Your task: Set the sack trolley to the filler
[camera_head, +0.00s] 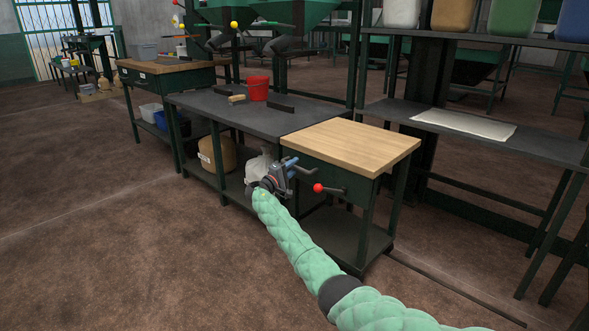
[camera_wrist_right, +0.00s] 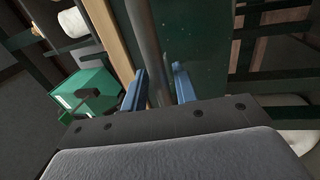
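I cannot make out a sack trolley in either view. Green funnel-shaped hoppers (camera_head: 285,12) with grey spouts, perhaps the filler, stand behind the benches at the top of the head view. My right gripper (camera_head: 297,168) is at the front of the wood-topped bench, left of a red-knobbed lever (camera_head: 318,188). In the right wrist view its two blue fingers (camera_wrist_right: 157,72) stand apart. A grey rod (camera_wrist_right: 147,40) passes between them in the picture; I cannot tell whether they touch it. My left gripper is not in view.
The wood-topped bench (camera_head: 352,146) joins a dark bench (camera_head: 215,108) with a red bucket (camera_head: 258,88) on it. A brown sack (camera_head: 216,154) sits on the lower shelf. A tall shelf rack (camera_head: 480,128) stands right. The brown floor (camera_head: 100,230) at left is clear.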

